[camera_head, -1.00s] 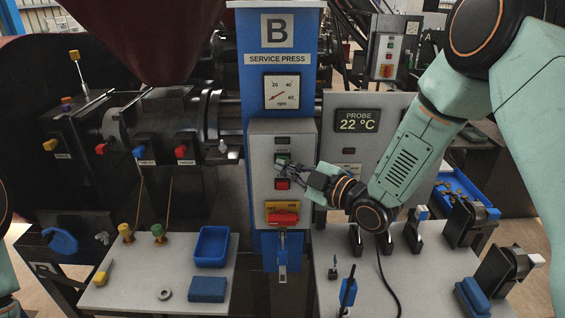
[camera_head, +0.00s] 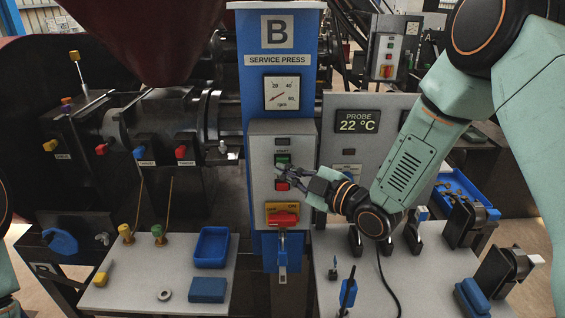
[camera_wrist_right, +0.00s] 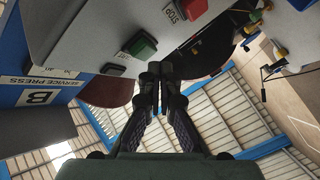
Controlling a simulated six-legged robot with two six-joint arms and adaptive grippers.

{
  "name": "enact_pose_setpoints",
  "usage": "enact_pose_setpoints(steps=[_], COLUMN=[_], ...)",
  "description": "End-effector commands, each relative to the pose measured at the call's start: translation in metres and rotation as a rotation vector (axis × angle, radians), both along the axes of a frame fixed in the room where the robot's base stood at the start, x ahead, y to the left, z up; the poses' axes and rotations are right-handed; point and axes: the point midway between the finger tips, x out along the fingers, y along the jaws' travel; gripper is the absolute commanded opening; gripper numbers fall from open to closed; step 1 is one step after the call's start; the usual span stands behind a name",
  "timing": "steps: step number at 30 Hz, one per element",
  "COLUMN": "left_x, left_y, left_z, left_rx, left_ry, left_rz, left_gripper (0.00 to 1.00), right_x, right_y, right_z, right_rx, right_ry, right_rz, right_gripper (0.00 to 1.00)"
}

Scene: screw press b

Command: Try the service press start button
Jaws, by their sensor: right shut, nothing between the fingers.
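The service press control box (camera_head: 302,150) is a grey panel on the blue column. It has a green button (camera_head: 282,158) under a START label, a red button (camera_head: 282,186) below it, and a red switch handle (camera_head: 283,218) on a yellow plate. My right gripper (camera_head: 279,171) is shut and empty, its tips in front of the panel between the two buttons. In the right wrist view the green button (camera_wrist_right: 140,44) lies just above the gripper tips (camera_wrist_right: 157,76); the STOP-labelled red button (camera_wrist_right: 190,8) is farther up. A gap shows between tips and green button. My left gripper is out of view.
A probe display (camera_head: 358,122) reads 22 °C to the right. Below are two benches with a blue tray (camera_head: 212,247), a blue block (camera_head: 207,289) and black fixtures. A dark red rounded body (camera_head: 150,40) hangs at upper left.

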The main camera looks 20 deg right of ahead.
Motion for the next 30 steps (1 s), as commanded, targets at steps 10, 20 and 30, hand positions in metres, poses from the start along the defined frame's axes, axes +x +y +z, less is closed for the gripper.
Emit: enact_pose_setpoints(steps=[10,20,30], left_x=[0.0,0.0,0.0], left_y=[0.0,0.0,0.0], left_z=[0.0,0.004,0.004], left_rx=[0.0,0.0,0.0], left_ry=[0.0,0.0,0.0], left_rz=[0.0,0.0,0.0], left_gripper=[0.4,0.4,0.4], right_x=[-0.003,-0.029,-0.049], right_y=[0.001,0.008,0.014], right_z=[0.0,0.0,0.0], right_rx=[0.001,0.001,0.001], right_ry=[-0.001,0.002,-0.001], right_rz=[0.0,0.001,0.0], right_gripper=[0.0,0.0,0.0])
